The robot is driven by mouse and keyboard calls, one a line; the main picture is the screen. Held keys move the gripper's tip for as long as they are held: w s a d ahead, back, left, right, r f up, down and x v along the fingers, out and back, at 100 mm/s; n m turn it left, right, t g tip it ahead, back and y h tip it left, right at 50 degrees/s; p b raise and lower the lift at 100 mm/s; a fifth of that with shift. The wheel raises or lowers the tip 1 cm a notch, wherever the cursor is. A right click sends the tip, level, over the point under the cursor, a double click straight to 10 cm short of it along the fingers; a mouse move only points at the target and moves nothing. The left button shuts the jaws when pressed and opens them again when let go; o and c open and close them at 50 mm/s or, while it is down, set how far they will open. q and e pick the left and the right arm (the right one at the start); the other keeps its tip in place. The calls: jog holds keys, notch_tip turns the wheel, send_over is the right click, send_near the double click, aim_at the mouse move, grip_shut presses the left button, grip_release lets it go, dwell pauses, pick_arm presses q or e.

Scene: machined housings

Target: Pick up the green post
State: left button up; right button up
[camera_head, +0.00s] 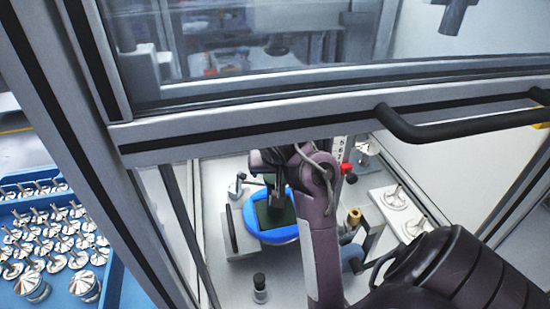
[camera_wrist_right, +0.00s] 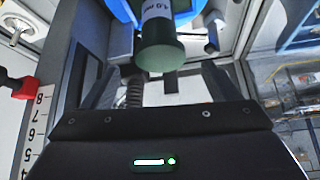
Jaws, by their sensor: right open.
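The green post shows in the right wrist view as a dark green, round-ended cylinder (camera_wrist_right: 160,54) with a pale printed label. It lies between and beyond the two fingers of my right gripper (camera_wrist_right: 155,88), which are spread apart with a gap on both sides of it. In the head view my right gripper (camera_head: 277,190) points down over a blue round fixture (camera_head: 283,234) with a dark green face (camera_head: 275,214). I cannot make out the post separately there, as my arm and gripper cover part of the fixture. My left gripper is not in view.
The cabinet frame and its black handle (camera_head: 460,122) cross above my arm. Small metal gauges (camera_head: 236,186) and a black-topped knob (camera_head: 260,283) stand near the fixture. A blue tray (camera_head: 112,280) of metal parts lies outside at left. A numbered scale (camera_wrist_right: 38,120) is close by.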

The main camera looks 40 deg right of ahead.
jog(key=shift+w+d+f+b, duration=0.1)
jog(key=shift+f+b, duration=0.3)
jog(key=shift+f, duration=0.1)
jog(key=shift+w+d+f+b, duration=0.1)
jog(key=shift+f+b, duration=0.25)
jog(key=shift+f, duration=0.1)
jog(key=shift+w+d+f, duration=0.1)
jog(key=shift+w+f, duration=0.05)
jog(key=shift+f, duration=0.1)
jog(key=shift+b+x, duration=1)
jog(key=shift+x, duration=1)
jog(key=shift+w+d+f, duration=0.2)
jog(key=shift+w+f, duration=0.1)
jog(key=shift+s, duration=0.1)
jog(key=c, duration=0.5)
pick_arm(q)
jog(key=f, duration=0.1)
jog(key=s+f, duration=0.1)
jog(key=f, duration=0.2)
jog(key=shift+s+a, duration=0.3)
pick_arm(e)
jog(key=shift+r, duration=0.1)
grip_shut()
